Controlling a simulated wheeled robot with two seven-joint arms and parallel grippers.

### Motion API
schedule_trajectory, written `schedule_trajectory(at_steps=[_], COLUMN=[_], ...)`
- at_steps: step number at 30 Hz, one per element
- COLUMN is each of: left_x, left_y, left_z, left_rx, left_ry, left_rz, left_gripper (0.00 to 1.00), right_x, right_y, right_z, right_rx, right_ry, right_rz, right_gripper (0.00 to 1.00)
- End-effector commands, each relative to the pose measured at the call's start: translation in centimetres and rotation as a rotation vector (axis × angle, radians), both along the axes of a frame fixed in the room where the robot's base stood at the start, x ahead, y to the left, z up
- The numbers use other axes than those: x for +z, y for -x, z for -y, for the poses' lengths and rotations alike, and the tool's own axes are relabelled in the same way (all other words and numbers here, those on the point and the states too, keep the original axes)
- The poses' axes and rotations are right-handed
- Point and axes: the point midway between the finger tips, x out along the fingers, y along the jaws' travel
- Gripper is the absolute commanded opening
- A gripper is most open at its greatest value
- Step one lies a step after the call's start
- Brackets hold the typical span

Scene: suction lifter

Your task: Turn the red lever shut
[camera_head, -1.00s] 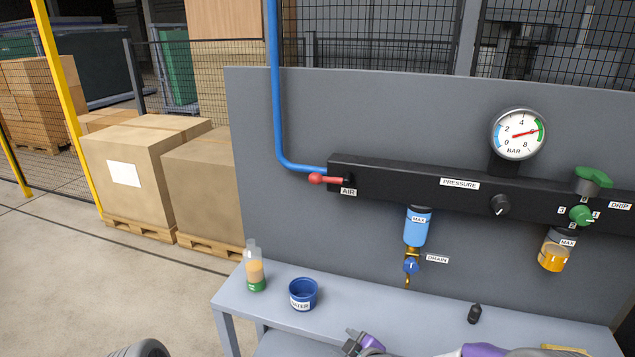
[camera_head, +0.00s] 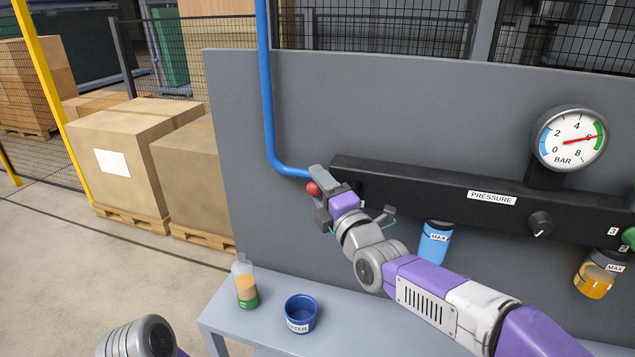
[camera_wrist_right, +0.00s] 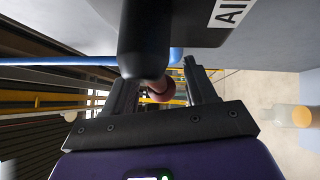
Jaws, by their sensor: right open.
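The red lever (camera_head: 312,188) is at the left end of the black manifold (camera_head: 430,190), where the blue air pipe meets it. Only its round red knob shows in the head view; my gripper hides the rest. My right gripper (camera_head: 317,194) is open at the lever, with one finger above the knob and one below. In the right wrist view, the knob (camera_wrist_right: 160,91) shows dark red between the two spread fingers of the right gripper (camera_wrist_right: 163,88). I cannot tell whether either finger touches it. My left gripper is out of view.
The blue pipe (camera_head: 268,100) runs down the grey panel (camera_head: 235,150) close to my right gripper. A pressure gauge (camera_head: 570,139) reads about 6. A bottle (camera_head: 245,284) and a blue cup (camera_head: 301,313) stand on the bench below. Boxes (camera_head: 120,155) stand at left.

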Motion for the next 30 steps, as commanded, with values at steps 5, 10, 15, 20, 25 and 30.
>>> schedule_trajectory(at_steps=[5, 10, 15, 20, 25, 30], left_x=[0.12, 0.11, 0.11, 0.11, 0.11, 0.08], left_y=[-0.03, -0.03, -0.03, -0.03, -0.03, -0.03], left_z=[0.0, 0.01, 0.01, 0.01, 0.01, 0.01], left_rx=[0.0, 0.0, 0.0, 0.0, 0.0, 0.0], left_ry=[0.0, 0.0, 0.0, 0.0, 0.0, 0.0], left_rz=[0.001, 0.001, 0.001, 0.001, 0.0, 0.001], left_gripper=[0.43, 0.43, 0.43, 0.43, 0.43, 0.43], right_x=[0.13, 0.12, 0.12, 0.12, 0.12, 0.11], right_y=[-1.06, -1.18, -1.16, -1.15, -1.15, -1.15], right_z=[-0.55, -0.61, -0.6, -0.58, -0.58, -0.62], right_rx=[0.0, 0.0, 0.0, 0.0, 0.0, 0.0], right_ry=[-0.001, -0.001, -0.001, -0.001, -0.001, -0.002], right_rz=[-0.002, -0.003, -0.003, -0.002, -0.003, -0.002], right_gripper=[0.56, 0.56, 0.45, 0.21, 0.0, 0.0])
